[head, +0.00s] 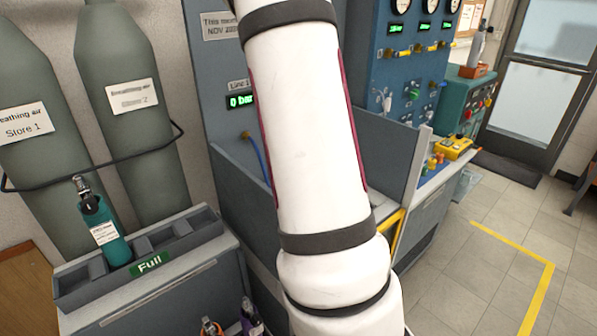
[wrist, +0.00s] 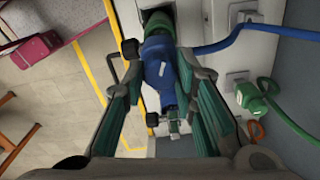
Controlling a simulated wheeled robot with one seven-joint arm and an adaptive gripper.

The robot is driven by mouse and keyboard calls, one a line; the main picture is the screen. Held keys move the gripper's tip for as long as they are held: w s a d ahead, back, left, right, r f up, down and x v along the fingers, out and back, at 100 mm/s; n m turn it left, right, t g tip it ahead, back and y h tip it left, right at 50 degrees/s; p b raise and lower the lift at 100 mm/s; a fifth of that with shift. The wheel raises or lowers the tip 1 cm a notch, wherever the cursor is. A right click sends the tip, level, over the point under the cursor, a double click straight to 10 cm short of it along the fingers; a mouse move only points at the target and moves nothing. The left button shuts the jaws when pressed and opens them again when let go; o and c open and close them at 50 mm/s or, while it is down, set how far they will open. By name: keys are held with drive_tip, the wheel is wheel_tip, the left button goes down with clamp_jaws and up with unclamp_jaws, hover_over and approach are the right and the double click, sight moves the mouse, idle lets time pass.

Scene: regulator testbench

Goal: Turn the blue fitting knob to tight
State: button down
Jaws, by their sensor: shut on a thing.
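The blue fitting knob (wrist: 160,75) shows in the middle of the wrist view, against a green part above it. A small metal valve piece with dark ends shows just below it. My gripper (wrist: 160,64) has its teal-padded fingers on both sides of the blue fitting and is shut on it. The exact contact at the fingertips is partly hidden. In the head view my arm covers the middle, and neither my gripper nor the blue knob can be seen there.
A blue hose (wrist: 235,42) runs off right, and a green fitting (wrist: 250,98) with a green hose lies near my right finger. In the head view a teal bottle (head: 105,232) stands in the "Full" rack (head: 205,223). Floor (head: 480,280) at right is open.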

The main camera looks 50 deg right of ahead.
drive_tip(key=shift+m, duration=0.5)
drive_tip(key=c, duration=1.3)
unclamp_jaws()
wheel_tip(320, 180, up, 12)
